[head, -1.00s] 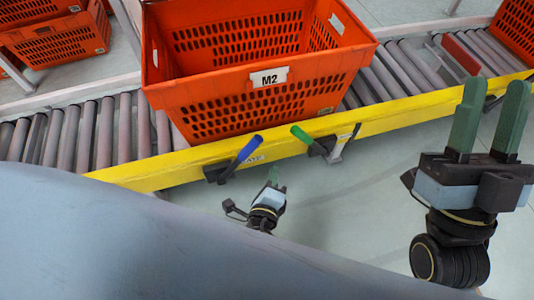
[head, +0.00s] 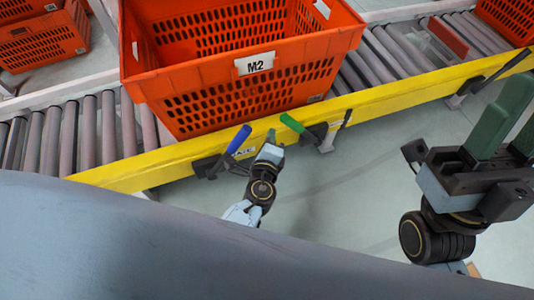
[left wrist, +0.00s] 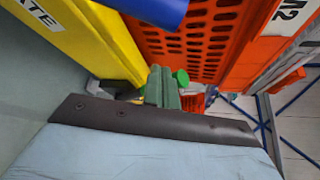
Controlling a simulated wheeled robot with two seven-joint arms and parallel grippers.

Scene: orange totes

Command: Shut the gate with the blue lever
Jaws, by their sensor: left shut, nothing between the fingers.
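The blue lever (head: 239,138) sticks up from a black bracket on the yellow rail (head: 140,170), its tip leaning right. My left gripper (head: 272,136) is shut and empty, just right of the blue lever and left of the green lever (head: 292,123). In the left wrist view the shut green fingers (left wrist: 162,88) point away along the rail, with the blue lever (left wrist: 155,10) close above them at the top edge. I cannot tell whether they touch it. A red plate (head: 447,36) stands among the rollers at upper right. My right gripper (head: 515,118) is open and empty at the right.
An orange tote marked M2 (head: 240,92) sits on the rollers (head: 88,132) behind the levers. Another tote (head: 508,20) is at upper right, and more are at upper left (head: 40,40). The floor in front of the rail is clear.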

